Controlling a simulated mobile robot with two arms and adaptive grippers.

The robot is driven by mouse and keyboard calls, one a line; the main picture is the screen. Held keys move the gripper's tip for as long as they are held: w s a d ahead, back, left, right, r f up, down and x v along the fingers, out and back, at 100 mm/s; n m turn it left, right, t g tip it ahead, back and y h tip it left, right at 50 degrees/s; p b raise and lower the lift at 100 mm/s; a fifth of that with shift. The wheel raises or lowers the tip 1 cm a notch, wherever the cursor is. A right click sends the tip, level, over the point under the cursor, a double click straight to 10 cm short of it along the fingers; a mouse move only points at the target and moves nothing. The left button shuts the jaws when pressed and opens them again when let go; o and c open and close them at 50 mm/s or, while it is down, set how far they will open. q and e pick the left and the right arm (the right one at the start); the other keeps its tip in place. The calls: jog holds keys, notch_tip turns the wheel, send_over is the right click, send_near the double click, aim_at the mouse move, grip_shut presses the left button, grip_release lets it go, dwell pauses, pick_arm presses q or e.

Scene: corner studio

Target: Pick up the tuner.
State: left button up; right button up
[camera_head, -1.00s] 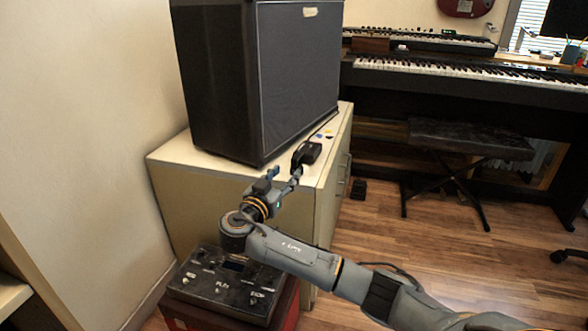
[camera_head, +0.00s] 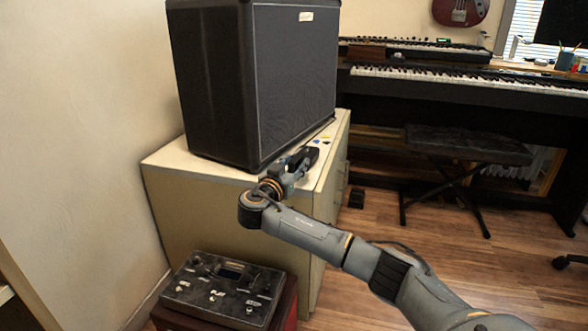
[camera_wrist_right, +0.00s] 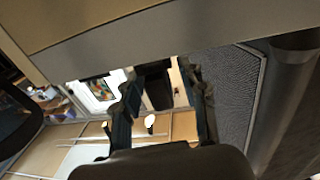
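The tuner, a small black block (camera_head: 304,155), is on the cabinet top near its right edge, in front of the speaker. My right gripper (camera_head: 292,165) is right at it, from the near side, and partly covers it. In the right wrist view the two fingers (camera_wrist_right: 165,105) stand apart. My left gripper is in neither view.
A large black speaker (camera_head: 291,75) stands on the cream cabinet (camera_head: 195,172) close behind the right gripper. A pedal unit (camera_head: 222,290) lies low in front. A keyboard (camera_head: 460,76) and a bench (camera_head: 468,145) stand at the right, with open wooden floor before them.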

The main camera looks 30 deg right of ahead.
grip_shut()
jog(key=shift+r, duration=0.1)
